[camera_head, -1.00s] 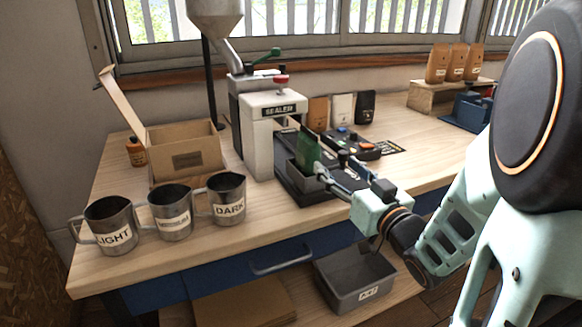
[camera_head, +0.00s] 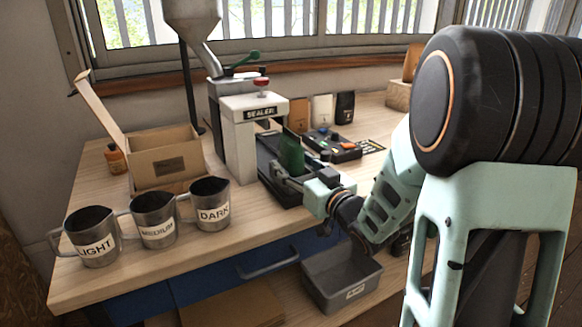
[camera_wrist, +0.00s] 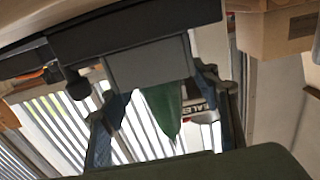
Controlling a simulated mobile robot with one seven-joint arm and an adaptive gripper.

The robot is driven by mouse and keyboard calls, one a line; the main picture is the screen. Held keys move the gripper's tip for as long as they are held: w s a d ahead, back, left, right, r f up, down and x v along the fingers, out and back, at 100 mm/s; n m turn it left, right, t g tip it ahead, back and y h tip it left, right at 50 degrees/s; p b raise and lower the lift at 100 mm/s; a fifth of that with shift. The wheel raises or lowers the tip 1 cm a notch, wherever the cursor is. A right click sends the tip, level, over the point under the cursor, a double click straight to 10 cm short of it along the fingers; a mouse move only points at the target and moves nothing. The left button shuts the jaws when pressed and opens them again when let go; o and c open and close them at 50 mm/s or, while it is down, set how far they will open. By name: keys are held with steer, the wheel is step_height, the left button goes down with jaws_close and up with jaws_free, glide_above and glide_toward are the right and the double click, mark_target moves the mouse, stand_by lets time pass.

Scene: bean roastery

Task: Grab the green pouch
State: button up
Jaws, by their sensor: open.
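The green pouch (camera_head: 291,153) stands upright at the sealer's black base, behind or in a small grey holder. In the wrist view its pointed green part (camera_wrist: 163,108) shows between my fingers, below the grey holder (camera_wrist: 150,62), which hides the rest. My gripper (camera_head: 288,181) is low at the front of the holder, with its fingers pointing at the pouch. In the wrist view my gripper (camera_wrist: 163,95) is open, one finger on each side of the pouch. I cannot tell whether either finger touches it.
The white sealer (camera_head: 240,145) stands left of the pouch. A control panel (camera_head: 335,147) and several small pouches are behind it. Labelled metal jugs (camera_head: 211,204) and a cardboard box (camera_head: 165,160) are on the left. A grey bin (camera_head: 340,282) sits below the counter's front.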

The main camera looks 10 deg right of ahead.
steer(key=shift+x, duration=1.1)
steer(key=c, duration=1.3)
